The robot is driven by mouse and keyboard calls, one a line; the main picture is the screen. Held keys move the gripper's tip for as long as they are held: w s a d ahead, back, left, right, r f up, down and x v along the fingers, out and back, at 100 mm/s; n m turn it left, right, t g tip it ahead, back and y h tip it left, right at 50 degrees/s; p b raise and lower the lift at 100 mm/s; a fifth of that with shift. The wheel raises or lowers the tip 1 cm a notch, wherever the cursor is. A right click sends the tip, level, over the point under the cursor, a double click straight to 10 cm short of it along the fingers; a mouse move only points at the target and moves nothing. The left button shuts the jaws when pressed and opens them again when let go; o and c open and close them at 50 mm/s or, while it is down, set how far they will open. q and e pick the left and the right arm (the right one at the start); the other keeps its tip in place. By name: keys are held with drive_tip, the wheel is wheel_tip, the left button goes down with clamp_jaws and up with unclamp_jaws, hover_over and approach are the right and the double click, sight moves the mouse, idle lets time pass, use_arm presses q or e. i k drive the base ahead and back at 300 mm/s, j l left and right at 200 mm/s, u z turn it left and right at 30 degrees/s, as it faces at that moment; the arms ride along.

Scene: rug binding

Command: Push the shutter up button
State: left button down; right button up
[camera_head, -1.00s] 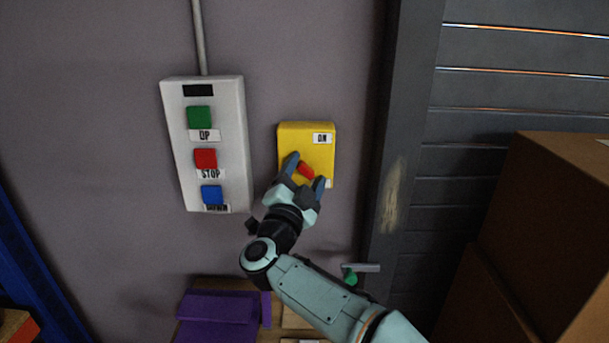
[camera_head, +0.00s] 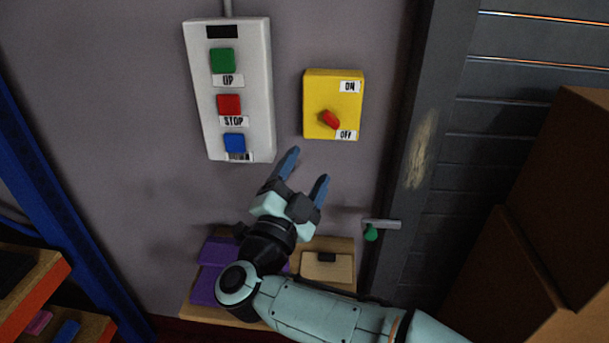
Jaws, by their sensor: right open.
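A white control panel (camera_head: 254,115) is on the grey wall. It has a green button (camera_head: 222,60) labelled UP, a red button (camera_head: 229,104) labelled STOP and a blue button (camera_head: 234,142) at the bottom, its label partly blurred. To its right is a yellow switch box (camera_head: 322,91) with ON and OFF labels and a red knob (camera_head: 330,119) tilted towards OFF. My right gripper (camera_head: 305,170) is open and empty, below the gap between the panel and the yellow box, apart from both. My left gripper is not in view.
A slatted dark shutter (camera_head: 471,143) with a dark frame is at right, with a green-knobbed handle (camera_head: 371,233) beside it. Brown boxes (camera_head: 552,170) stand in front of the shutter. Purple items (camera_head: 217,251) lie below the gripper. A blue-framed shelf (camera_head: 68,183) is at left.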

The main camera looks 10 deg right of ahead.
sight(223, 60)
drive_tip(key=k, duration=1)
